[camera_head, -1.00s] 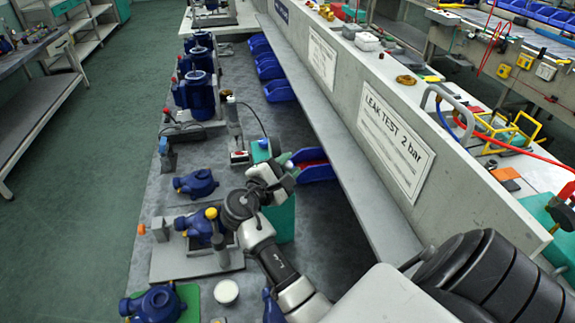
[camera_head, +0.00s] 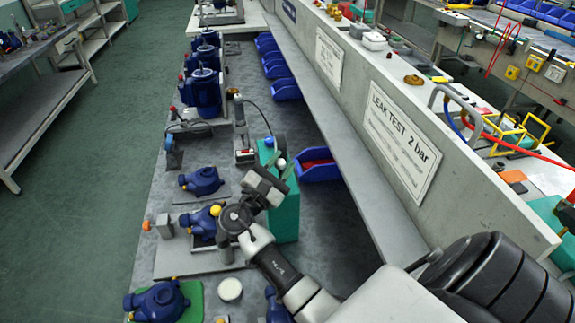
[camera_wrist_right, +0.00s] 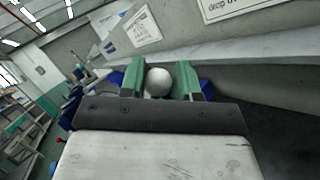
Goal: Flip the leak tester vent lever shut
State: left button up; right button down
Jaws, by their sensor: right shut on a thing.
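The leak tester is a teal box (camera_head: 287,215) on the grey bench, partly hidden behind my right arm. Its vent lever shows as a white ball knob (camera_head: 281,162) at the upper part of the box; the lever's stem is hidden. My right gripper (camera_head: 279,162) is at the knob, its green fingers on either side of it. In the right wrist view the white knob (camera_wrist_right: 158,82) sits between the two green fingers (camera_wrist_right: 159,80), which are shut on it. My left gripper is not in view.
A blue pump with a yellow cap (camera_head: 203,221) sits in a fixture left of my wrist. A blue pump part (camera_head: 201,181) and a slim upright tool (camera_head: 241,125) stand nearby. Blue bins (camera_head: 318,170) and the grey partition (camera_head: 345,110) lie to the right.

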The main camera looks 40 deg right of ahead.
jog(key=shift+w+a+r+n+t+h+b, duration=0.1)
jog(key=shift+w+a+n+t+h+b, duration=0.15)
jog(key=shift+n+t, duration=0.2)
jog(key=shift+w+a+r+n+t+h+b, duration=0.15)
jog(key=shift+a+n+t+h, duration=0.2)
jog(key=shift+n, duration=0.2)
jog(key=c, duration=1.2)
grip_release()
jog(key=shift+c, duration=0.2)
jog(key=shift+o, duration=1.3)
jog(key=shift+w+f, duration=0.1)
jog(key=shift+w, duration=0.05)
jog(key=shift+o, duration=0.5)
jog(key=shift+w+a+f, duration=0.1)
jog(key=shift+f, duration=0.1)
jog(key=shift+r, duration=0.1)
